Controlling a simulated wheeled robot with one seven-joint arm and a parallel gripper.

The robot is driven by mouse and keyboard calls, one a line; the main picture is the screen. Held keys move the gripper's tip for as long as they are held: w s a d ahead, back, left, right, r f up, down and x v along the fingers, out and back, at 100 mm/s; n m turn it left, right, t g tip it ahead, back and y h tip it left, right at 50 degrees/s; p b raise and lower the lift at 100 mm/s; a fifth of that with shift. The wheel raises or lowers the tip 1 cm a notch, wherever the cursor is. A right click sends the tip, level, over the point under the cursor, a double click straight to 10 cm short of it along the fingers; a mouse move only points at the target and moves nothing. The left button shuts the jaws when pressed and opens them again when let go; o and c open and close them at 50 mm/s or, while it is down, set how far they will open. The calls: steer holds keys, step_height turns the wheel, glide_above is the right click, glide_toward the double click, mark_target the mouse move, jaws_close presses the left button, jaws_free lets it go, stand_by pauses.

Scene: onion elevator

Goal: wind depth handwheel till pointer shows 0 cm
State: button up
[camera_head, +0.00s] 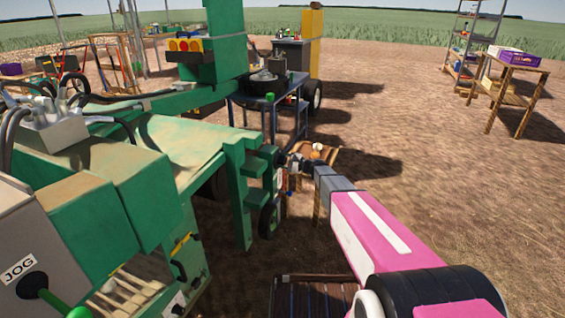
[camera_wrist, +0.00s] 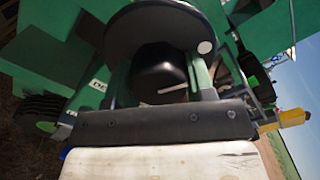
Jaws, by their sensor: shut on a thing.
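The depth handwheel (camera_wrist: 150,25) appears in the wrist view as a broad dark disc with a pale spot near its right edge. A dark rounded hub (camera_wrist: 157,70) shows below it. My gripper (camera_wrist: 165,60) is shut on the handwheel; the exact finger contact is dark and partly hidden. In the head view my gripper (camera_head: 299,165) is at the right side of the green machine, beside its upright posts. A partly cut-off label beginning "DE" (camera_wrist: 98,87) shows left of the hub. The pointer and its reading cannot be made out.
The green machine (camera_head: 180,150) fills the left, with a "JOG" box (camera_head: 25,265) in front. A dark ring-shaped wheel (camera_head: 268,217) hangs below the posts. A blue bench (camera_head: 270,100) stands behind. A wooden table (camera_head: 515,68) stands far right. Open soil lies to the right.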

steer(key=shift+n, duration=1.6)
steer(key=o, duration=0.9)
steer(key=shift+d, duration=0.1)
steer(key=v, duration=1)
steer(key=shift+s+d+r, duration=0.1)
steer(key=shift+s+d, duration=0.05)
steer(key=shift+d, duration=0.15)
